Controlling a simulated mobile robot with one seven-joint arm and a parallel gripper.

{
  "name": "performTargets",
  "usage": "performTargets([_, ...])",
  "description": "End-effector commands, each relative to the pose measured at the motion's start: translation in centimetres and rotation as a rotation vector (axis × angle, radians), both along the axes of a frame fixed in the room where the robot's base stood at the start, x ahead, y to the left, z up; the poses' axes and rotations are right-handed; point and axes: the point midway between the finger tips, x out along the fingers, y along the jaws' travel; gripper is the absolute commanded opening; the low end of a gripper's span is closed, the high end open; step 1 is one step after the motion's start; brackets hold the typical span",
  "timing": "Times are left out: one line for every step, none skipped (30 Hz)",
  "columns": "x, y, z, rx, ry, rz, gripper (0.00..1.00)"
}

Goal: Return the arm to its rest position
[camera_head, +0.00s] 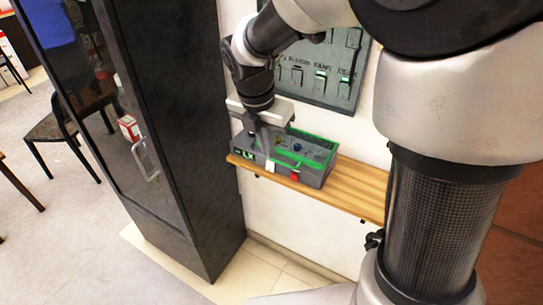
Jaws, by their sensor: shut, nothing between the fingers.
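My arm reaches from the upper right across to the wall shelf. My gripper (268,156) is shut and empty. It points down in front of a grey and green box marked LX (312,171). The fingers overlap the left part of the box in the picture; I cannot tell whether they touch it. The arm's lower column fills the right side of the view.
The box sits on a narrow wooden shelf (358,190) on the wall. A grey panel with switches (325,75) hangs above it. A tall dark cabinet (190,120) with a glass door stands close on the left. A dark chair (50,130) is farther left on open floor.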

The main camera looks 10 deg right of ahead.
Motion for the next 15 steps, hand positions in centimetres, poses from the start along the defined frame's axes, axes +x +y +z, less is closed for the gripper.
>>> performTargets([-0.1,0.1,0.5,0.000,0.000,0.000,0.00])
performTargets([-0.2,0.1,0.8,-0.001,0.001,0.000,0.00])
performTargets([-0.2,0.1,1.0,-0.001,0.001,0.000,0.00])
performTargets([-0.2,0.2,1.2,-0.001,0.001,0.000,0.00])
performTargets([-0.3,0.2,1.3,0.000,0.001,0.000,0.00])
performTargets([-0.3,0.2,1.3,0.000,0.001,0.000,0.00])
performTargets([-0.3,0.2,1.4,0.000,0.001,0.000,0.00])
performTargets([-0.4,0.2,1.5,0.001,0.001,-0.005,0.00])
performTargets([-0.5,0.1,1.7,0.004,-0.004,-0.021,0.00])
performTargets([-0.7,-0.1,1.9,0.011,-0.011,-0.046,0.00])
performTargets([-0.9,-0.3,2.3,0.019,-0.020,-0.081,0.00])
performTargets([-1.4,-0.7,3.0,0.036,-0.039,-0.150,0.00])
performTargets([-1.9,-1.0,3.7,0.054,-0.056,-0.216,0.00])
performTargets([-2.4,-1.4,4.4,0.076,-0.077,-0.295,0.00])
performTargets([-3.4,-2.0,5.4,0.110,-0.107,-0.417,0.00])
